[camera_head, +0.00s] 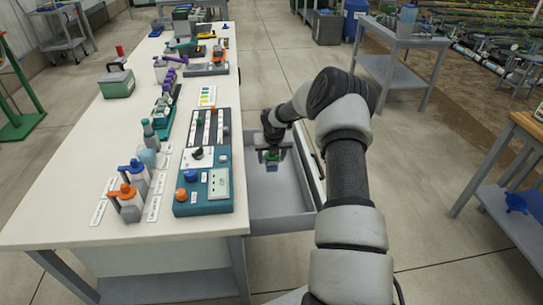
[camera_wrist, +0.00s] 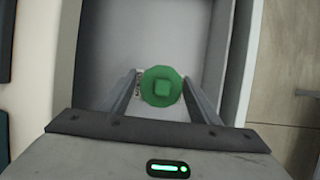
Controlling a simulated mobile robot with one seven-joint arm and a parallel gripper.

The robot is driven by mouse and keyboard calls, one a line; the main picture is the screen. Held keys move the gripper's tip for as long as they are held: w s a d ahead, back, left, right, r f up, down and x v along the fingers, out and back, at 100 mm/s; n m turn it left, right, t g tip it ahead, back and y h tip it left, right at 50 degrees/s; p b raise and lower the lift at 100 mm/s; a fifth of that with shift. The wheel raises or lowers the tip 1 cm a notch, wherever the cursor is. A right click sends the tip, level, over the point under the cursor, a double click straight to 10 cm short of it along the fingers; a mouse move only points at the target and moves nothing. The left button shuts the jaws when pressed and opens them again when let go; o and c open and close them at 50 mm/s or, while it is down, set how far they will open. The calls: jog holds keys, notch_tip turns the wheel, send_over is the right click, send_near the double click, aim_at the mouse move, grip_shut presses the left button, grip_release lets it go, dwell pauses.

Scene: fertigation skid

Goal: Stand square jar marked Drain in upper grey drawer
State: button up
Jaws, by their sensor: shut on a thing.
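The open grey drawer (camera_head: 281,206) sticks out from the right side of the white bench in the head view. Its inside also shows in the wrist view (camera_wrist: 150,35). My gripper (camera_head: 271,152) points down into the drawer and is shut on a jar with a green lid (camera_wrist: 162,87).
The white bench (camera_head: 75,190) holds a teal control panel (camera_head: 203,190), orange- and blue-topped bottles (camera_head: 128,200) and a green box (camera_head: 116,82). The rest of the visible drawer floor looks empty. A grey cart (camera_head: 400,45) stands behind, and a wooden-topped table stands at the right.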

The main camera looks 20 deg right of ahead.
aim_at(272, 169)
jog(key=shift+f+b, duration=1.95)
jog(key=shift+f, duration=1.3)
jog(key=o, duration=1.5)
jog(key=shift+r+p, duration=3.3)
jog(key=shift+r, duration=1.15)
